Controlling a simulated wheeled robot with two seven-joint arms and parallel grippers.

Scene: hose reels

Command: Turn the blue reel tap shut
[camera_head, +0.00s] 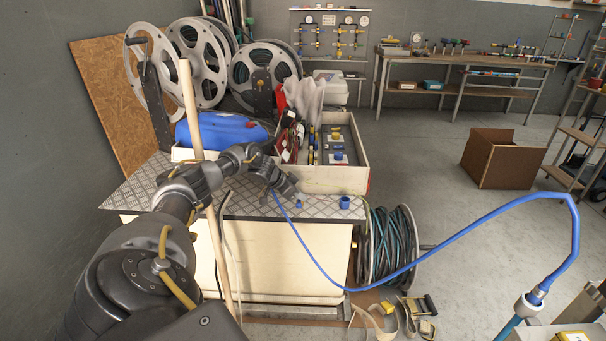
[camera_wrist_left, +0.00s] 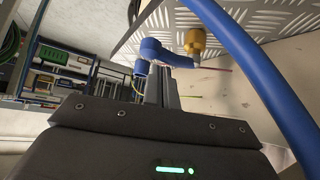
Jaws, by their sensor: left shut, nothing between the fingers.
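My left gripper (camera_head: 287,186) reaches over the near edge of the metal-topped cabinet in the head view. Its fingers also show in the left wrist view (camera_wrist_left: 161,84), shut with nothing between them. A blue part (camera_wrist_left: 168,54), apparently the tap handle, is just beyond the fingertips, next to a brass fitting (camera_wrist_left: 195,42) under the patterned metal edge. I cannot tell whether the fingers touch the blue part. In the head view a small blue piece (camera_head: 298,204) shows beside the gripper; the rest of the tap is hidden. My right gripper is not in view.
A blue hose (camera_head: 405,262) arches from near the gripper to a fitting at the lower right and crosses close in the wrist view (camera_wrist_left: 245,65). A blue cap (camera_head: 345,202) and a tool box (camera_head: 335,180) stand on the cabinet top (camera_head: 140,190). A wooden pole (camera_head: 190,110) stands beside my left arm.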

